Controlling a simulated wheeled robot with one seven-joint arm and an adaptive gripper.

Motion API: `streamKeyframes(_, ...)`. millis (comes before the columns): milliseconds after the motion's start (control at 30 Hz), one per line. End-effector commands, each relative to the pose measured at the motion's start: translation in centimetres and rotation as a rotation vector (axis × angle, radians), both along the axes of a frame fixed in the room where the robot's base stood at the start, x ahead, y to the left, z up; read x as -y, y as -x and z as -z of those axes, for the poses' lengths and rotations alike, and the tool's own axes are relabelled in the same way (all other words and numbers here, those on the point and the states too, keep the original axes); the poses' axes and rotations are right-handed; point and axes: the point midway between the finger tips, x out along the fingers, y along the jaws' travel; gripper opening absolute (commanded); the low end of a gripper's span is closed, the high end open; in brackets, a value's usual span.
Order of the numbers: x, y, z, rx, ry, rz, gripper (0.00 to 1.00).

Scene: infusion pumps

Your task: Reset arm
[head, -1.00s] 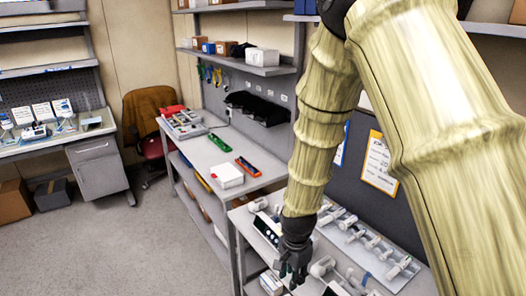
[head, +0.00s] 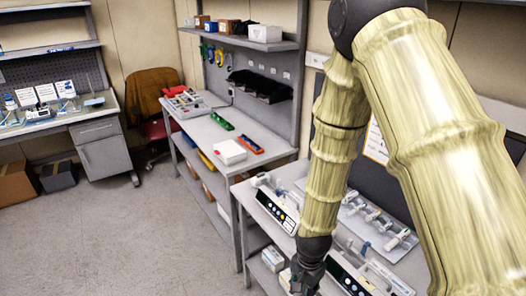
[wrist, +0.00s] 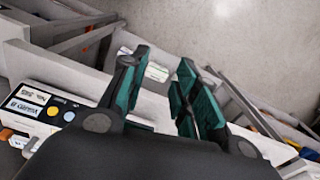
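An infusion pump (head: 278,210) with a white front and dark panel lies on the near workbench (head: 243,192). A second pump (head: 350,282) lies nearer, partly hidden by my arm. My gripper (head: 303,286) points down at the bench's front edge, low in the head view, and its tips are hard to make out there. In the wrist view my gripper (wrist: 157,88) has its two teal-padded fingers apart with nothing held between them. A pump (wrist: 42,108) with labels and coloured buttons shows left of the fingers, apart from them.
A tray of white syringe-like parts (head: 372,218) lies behind the pumps. White boxes (head: 272,259) sit on the lower shelf.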

Motion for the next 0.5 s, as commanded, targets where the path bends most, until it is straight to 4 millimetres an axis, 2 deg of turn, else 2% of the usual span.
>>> streamKeyframes(33,0.5,0.7,2.2,-0.007,-0.001,-0.022,0.30)
streamKeyframes(167,1.9,3.1,6.8,-0.006,-0.006,-0.110,0.30)
streamKeyframes(500,6.3,12.7,19.6,0.004,-0.005,-0.421,0.30)
